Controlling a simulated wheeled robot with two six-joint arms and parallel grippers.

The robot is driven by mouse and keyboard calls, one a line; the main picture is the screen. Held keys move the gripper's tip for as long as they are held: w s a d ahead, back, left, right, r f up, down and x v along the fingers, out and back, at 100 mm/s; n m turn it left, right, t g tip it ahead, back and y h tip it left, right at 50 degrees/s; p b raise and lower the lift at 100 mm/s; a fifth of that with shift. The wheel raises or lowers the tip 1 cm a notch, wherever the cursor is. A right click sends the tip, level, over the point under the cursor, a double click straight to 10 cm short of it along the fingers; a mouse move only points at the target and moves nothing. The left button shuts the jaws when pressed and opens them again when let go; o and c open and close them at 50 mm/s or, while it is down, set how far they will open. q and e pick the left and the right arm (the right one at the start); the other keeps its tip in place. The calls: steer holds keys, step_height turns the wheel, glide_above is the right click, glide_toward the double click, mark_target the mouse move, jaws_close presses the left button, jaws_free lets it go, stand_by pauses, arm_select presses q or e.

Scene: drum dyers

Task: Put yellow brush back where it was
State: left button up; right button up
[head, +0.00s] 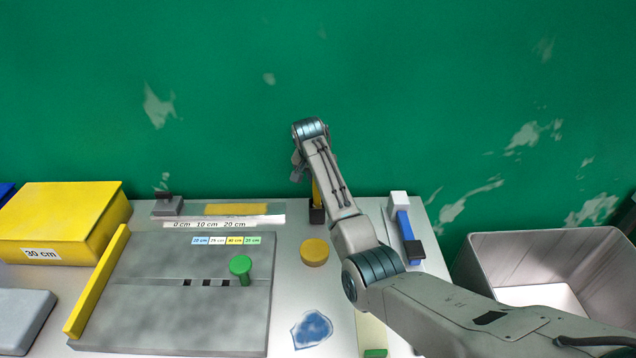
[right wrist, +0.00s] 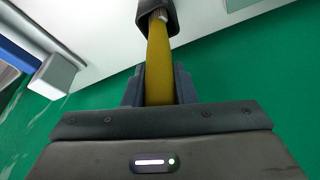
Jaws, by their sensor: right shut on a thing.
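The yellow brush (head: 316,193) is near the back of the table, with a dark block at its lower end, partly hidden by my right arm. I cannot tell whether the dark end touches the table. My right gripper (head: 299,170) is at the brush's upper part, mostly hidden by its own wrist. In the right wrist view, the gripper (right wrist: 159,92) is shut around the yellow handle (right wrist: 159,65), and the dark end (right wrist: 157,14) lies beyond the fingers. My left gripper is not in view.
A blue bar with white and dark ends (head: 405,228) lies right of my forearm. A yellow disc (head: 314,252) and blue stain (head: 312,329) are nearer. A grey board (head: 180,310) with a green knob (head: 241,265) is left; a metal bin (head: 500,262) is right. The green wall (head: 420,90) rises behind.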

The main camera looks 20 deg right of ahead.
step_height(320, 180, down, 2)
steer(key=shift+f, duration=0.1)
steer(key=shift+f, duration=0.1)
steer(key=o, duration=1)
steer(key=shift+b+v, duration=1.5)
steer(key=shift+v, duration=4.6)
